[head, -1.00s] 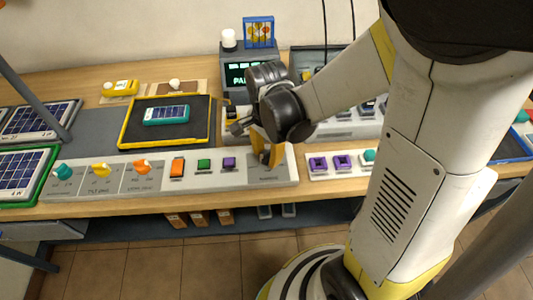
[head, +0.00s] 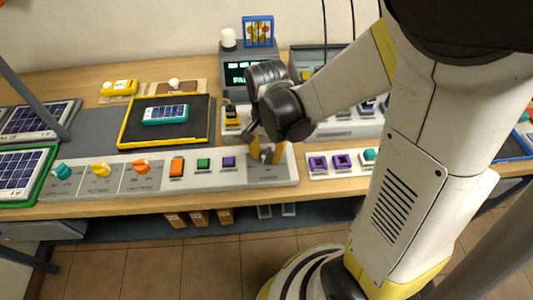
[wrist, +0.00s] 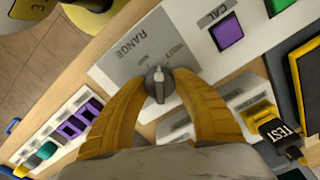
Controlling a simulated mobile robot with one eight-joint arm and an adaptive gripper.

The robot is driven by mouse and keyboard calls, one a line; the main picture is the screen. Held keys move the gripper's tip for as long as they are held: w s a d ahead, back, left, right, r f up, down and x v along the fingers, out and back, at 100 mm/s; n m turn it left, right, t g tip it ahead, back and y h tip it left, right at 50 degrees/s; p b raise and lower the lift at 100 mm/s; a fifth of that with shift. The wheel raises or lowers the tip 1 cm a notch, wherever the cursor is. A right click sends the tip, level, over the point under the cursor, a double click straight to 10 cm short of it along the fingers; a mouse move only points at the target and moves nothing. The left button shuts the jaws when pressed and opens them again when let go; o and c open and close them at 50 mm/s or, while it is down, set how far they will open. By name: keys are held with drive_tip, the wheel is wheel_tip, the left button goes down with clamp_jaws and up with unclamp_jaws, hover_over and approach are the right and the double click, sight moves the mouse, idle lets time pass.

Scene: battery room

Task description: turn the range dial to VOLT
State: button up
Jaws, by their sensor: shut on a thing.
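The range dial is a small grey knob (wrist: 159,86) on a grey plate marked RANGE (wrist: 122,62) in the wrist view. In the head view it sits at the right end of the long control panel (head: 240,178). My gripper (wrist: 160,84) points down at the panel, with its two yellow fingers on either side of the knob, shut on it. In the head view my gripper (head: 267,154) also shows around the knob. Two small labels lie beyond the knob in the wrist view, upside down and hard to read. The knob's pale ridge points roughly between them.
A purple CAL button (wrist: 228,34) lies beside the RANGE plate. Green (head: 203,163) and orange (head: 177,167) buttons sit further left. A yellow-and-black TEST plug (wrist: 272,130) stands close behind my gripper. A display unit (head: 248,72) stands at the back.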

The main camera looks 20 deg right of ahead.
drive_tip(key=n, duration=0.4)
drive_tip(key=shift+n, duration=0.3)
drive_tip(key=n, duration=1.3)
drive_tip(key=shift+n, duration=0.4)
drive_tip(key=o, duration=1.2)
